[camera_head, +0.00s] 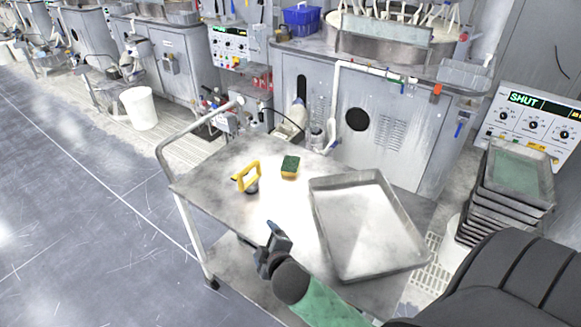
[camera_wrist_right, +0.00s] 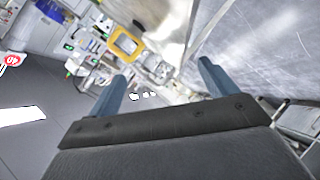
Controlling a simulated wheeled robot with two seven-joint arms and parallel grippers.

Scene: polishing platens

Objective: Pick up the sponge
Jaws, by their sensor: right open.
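The sponge (camera_head: 290,166), green with a yellow side, lies on the metal cart top (camera_head: 222,178) near its back edge. My right gripper (camera_head: 275,236) is over the front part of the cart, apart from the sponge and nearer to me. In the right wrist view its two blue-grey fingers (camera_wrist_right: 160,85) are spread wide with nothing between them. I cannot make out the sponge in the right wrist view. My left gripper is not in view.
A large shallow metal tray (camera_head: 368,225) fills the cart's right side. The cart's push handle (camera_head: 198,122) rises at the left. Stacked trays (camera_head: 515,185) stand far right.

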